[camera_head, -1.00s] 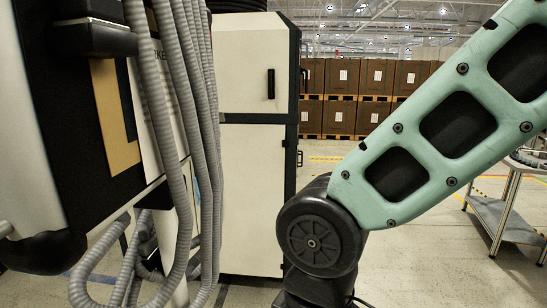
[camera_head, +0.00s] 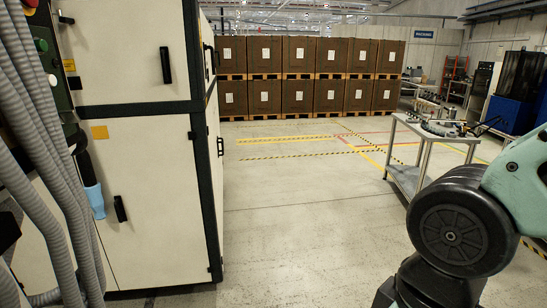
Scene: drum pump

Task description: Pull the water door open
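I cannot tell which door is the water door; no label is readable. The cabinet's right side face also carries small dark handles (camera_head: 220,146). My gripper is not in view; only part of my arm shows at the right, well apart from the cabinet.
Grey corrugated hoses (camera_head: 45,140) hang at the far left, beside the cabinet. A metal table (camera_head: 408,178) with parts on it stands right of centre. Stacked brown boxes on pallets (camera_head: 299,96) line the back. The floor (camera_head: 300,220) between cabinet and table is clear.

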